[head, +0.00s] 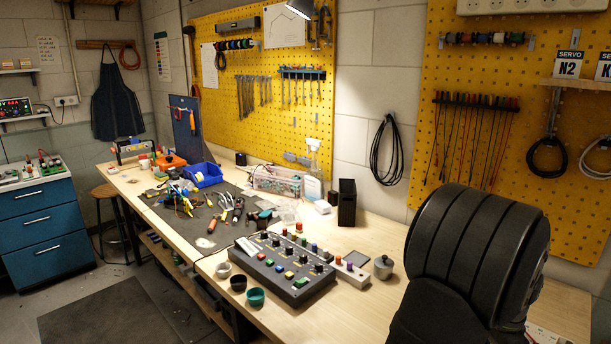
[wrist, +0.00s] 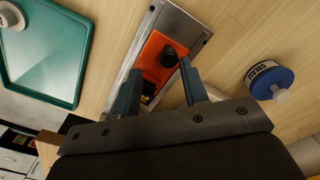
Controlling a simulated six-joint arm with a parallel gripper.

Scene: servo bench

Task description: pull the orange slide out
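In the wrist view the orange slide (wrist: 153,47) sits on a long metal rail (wrist: 187,22) that runs diagonally across the wooden bench. A round black knob (wrist: 169,57) stands on the slide, and another dark part with a yellow mark shows lower down by the left finger. My gripper (wrist: 159,68) is open, its two fingers apart on either side of the lower part of the slide. The knob is close to the right finger's tip; I cannot tell whether they touch. The slide, rail and fingers do not show in the head view.
A green tray (wrist: 45,55) lies left of the rail and a blue-lidded pot (wrist: 270,80) stands right of it. In the head view a control box (head: 285,265), cups (head: 255,297) and a metal pot (head: 383,267) stand on the bench left of my arm.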

